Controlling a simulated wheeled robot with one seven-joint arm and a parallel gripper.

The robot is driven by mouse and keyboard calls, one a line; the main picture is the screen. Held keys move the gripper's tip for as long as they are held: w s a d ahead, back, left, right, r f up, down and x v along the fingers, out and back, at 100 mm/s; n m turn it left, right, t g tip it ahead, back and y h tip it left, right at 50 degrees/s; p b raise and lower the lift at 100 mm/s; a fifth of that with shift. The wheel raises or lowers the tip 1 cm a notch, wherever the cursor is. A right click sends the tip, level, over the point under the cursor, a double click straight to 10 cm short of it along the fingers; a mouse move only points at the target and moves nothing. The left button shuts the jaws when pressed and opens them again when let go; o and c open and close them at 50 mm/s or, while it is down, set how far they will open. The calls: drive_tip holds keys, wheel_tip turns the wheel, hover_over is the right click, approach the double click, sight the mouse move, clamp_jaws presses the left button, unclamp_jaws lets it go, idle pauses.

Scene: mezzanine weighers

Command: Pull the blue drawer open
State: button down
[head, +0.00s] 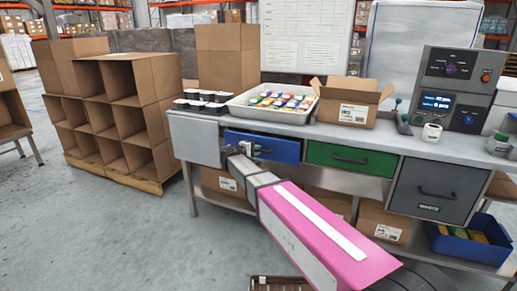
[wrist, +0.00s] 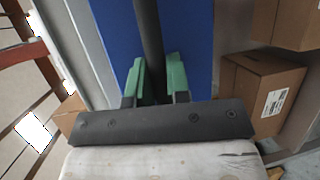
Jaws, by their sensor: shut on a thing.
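The blue drawer (head: 280,149) is under the left part of the grey workbench. Its front looks about level with the green drawer beside it. My gripper (head: 246,150) is at the left part of the blue front, and my arm hides some of that area. In the wrist view the blue front (wrist: 193,45) fills the middle, with the dark handle bar (wrist: 150,35) running across it. My green fingertips (wrist: 158,78) lie on both sides of this bar and are shut on it.
A green drawer (head: 345,160) and a grey drawer (head: 425,191) sit to the right. The bench top (head: 280,124) holds a white tray (head: 240,108) of colourful packs and an open carton (head: 342,105). Cartons (head: 380,222) stand on the lower shelf. Open floor (head: 110,235) lies to the left.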

drive_tip(key=s+a, duration=0.4)
drive_tip(key=s, duration=0.6)
drive_tip(key=s+a, duration=0.3)
drive_tip(key=s, duration=0.7)
drive_tip(key=shift+s+a, duration=0.35)
drive_tip(key=shift+s, duration=0.05)
drive_tip(key=c, duration=1.1)
unclamp_jaws()
drive_tip(key=v, duration=1)
drive_tip(key=shift+s+a+r, duration=0.2)
drive_tip(key=shift+s+a, duration=0.05)
drive_tip(key=shift+s, duration=0.05)
